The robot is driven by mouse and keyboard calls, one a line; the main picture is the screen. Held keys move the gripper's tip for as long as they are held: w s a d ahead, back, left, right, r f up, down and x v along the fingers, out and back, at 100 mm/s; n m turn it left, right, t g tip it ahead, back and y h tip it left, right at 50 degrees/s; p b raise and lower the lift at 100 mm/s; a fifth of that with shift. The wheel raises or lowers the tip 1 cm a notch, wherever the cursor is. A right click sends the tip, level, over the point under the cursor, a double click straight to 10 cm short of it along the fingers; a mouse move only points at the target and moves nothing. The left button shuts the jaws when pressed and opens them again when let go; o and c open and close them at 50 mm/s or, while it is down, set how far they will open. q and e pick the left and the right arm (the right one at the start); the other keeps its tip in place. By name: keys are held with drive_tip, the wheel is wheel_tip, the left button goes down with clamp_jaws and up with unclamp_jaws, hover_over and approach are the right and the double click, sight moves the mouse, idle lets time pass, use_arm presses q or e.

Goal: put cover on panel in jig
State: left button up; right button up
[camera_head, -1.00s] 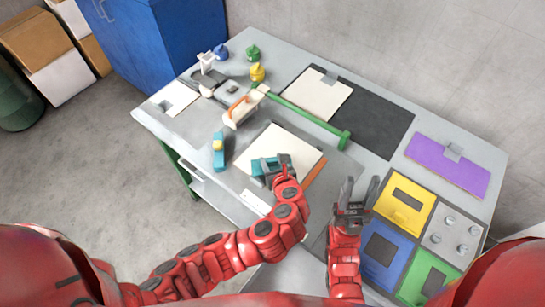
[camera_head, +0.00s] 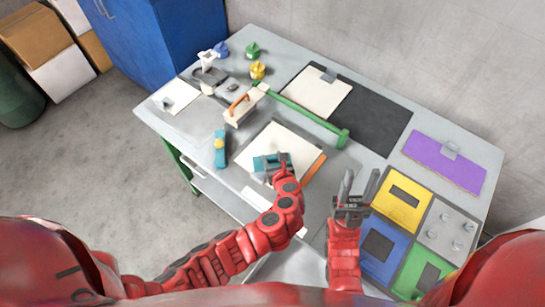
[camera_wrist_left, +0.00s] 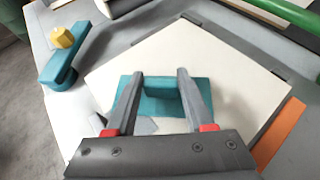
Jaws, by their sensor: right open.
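A pale square panel (camera_head: 292,136) lies in the grey jig near the table's front edge; it also fills the middle of the left wrist view (camera_wrist_left: 215,65). A teal plate with a raised teal block (camera_wrist_left: 163,97) rests on the panel; it shows in the head view (camera_head: 262,162). I cannot tell whether this is the cover. My left gripper (camera_wrist_left: 160,77) is open, with its fingers on either side of the block and gaps showing. My right gripper (camera_head: 359,182) is open and empty, fingers upward, right of the jig.
An orange strip (camera_head: 313,168) borders the panel. A teal holder with a yellow knob (camera_head: 220,150) and a buffing brush (camera_head: 242,107) stand left. A green bar (camera_head: 305,115) runs behind. A purple plate (camera_head: 443,162) and yellow (camera_head: 402,200), blue (camera_head: 380,250) and green plates lie right.

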use_arm(q)
drive_tip(key=o, duration=0.4)
drive_tip(key=shift+r, duration=0.1)
